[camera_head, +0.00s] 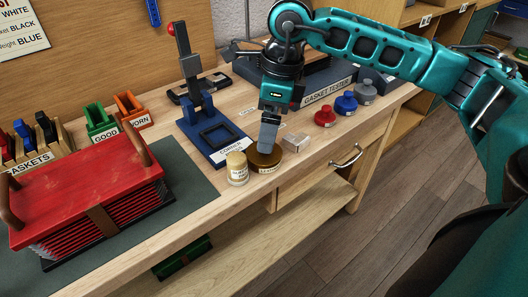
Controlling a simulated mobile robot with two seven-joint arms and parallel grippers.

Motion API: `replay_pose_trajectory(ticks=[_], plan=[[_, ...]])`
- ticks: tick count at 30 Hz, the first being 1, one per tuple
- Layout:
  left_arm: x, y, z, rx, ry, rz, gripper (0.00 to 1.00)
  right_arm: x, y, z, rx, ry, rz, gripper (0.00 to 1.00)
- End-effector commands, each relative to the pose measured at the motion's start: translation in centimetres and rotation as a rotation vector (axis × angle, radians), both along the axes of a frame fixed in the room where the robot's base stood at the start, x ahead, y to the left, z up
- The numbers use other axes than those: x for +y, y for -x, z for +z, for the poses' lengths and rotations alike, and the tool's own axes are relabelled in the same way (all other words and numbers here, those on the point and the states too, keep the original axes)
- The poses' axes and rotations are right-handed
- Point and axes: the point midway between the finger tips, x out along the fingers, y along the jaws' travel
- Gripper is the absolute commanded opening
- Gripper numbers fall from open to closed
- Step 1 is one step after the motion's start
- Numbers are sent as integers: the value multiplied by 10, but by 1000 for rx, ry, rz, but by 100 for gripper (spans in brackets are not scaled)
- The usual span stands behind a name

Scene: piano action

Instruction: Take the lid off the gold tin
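The gold tin (254,166) is a low, round, brownish-gold tin with a white label, near the front edge of the workbench. Its lid (277,156) appears to be on it. My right gripper (266,149) points down over the tin, its fingertips at or just above the lid and covering part of it. I cannot tell whether they touch it. The fingers overlap as one grey block, so their opening is hidden. My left gripper is not in view.
A cream jar (237,170) stands close to the tin's left, and a small clear box (297,142) to its right. A blue corner press (212,137) stands behind. Red (325,116) and blue (346,103) bottles are farther right. A red-topped bellows (82,200) is at left.

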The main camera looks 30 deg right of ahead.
Motion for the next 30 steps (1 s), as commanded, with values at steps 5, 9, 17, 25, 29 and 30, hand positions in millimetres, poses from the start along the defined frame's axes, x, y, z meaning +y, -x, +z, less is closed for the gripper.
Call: replay_pose_trajectory(ticks=[5,9,17,25,29,30], plan=[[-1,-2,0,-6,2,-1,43,4,1,-25,4,0,0,100],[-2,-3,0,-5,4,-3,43,6,0,-44,3,-1,0,100],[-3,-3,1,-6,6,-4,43,7,-2,-51,0,-1,0,100],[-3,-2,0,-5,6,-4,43,7,-2,-51,0,-1,0,81],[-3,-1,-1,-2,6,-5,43,7,-2,-50,0,-1,0,68],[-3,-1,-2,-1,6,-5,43,7,-2,-50,0,-1,0,65]])
